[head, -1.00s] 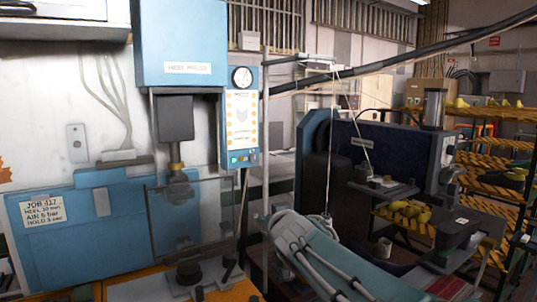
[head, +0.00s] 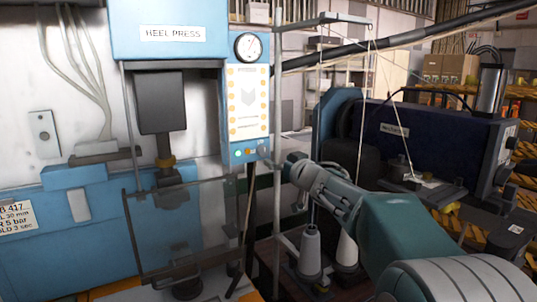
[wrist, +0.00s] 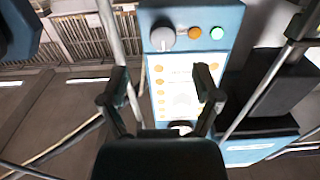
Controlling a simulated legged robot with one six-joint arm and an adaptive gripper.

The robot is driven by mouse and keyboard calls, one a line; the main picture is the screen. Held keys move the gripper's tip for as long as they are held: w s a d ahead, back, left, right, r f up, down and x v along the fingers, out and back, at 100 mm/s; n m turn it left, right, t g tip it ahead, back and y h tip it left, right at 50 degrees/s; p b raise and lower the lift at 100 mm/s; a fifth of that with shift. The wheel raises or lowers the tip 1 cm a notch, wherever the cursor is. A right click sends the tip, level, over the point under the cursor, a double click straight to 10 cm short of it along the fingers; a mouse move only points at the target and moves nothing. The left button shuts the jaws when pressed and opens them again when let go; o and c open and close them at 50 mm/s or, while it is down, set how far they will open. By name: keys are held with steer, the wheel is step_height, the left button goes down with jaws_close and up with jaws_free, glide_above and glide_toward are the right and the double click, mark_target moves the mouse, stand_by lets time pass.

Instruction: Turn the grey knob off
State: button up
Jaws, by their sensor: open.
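The grey knob (wrist: 161,39) is a round dial on the blue control panel (head: 229,100) of the heel press. In the wrist view the panel is upside down, with the knob beside an orange button (wrist: 195,33) and a green one (wrist: 217,33). The knob's pointer setting is too small to read. My gripper (wrist: 160,88) is open and empty, its two fingers spread across the panel's white label. The knob lies beyond the fingertips in that view, apart from them. In the head view my gripper (head: 272,158) is at the panel's lower right corner, and the knob is hard to separate from it.
A pressure gauge (head: 247,46) tops the panel. A clear guard (head: 190,230) stands in front of the press at left. A thin post (head: 279,120) rises by the panel, near my arm. Thread cones (head: 310,254) and a dark machine (head: 430,140) stand to the right.

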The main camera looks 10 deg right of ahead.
mark_target(265, 153)
steer(key=x, duration=0.6)
steer(key=shift+s+a, duration=0.15)
steer(key=shift+a, duration=0.1)
steer(key=shift+w, duration=0.5)
jaws_close()
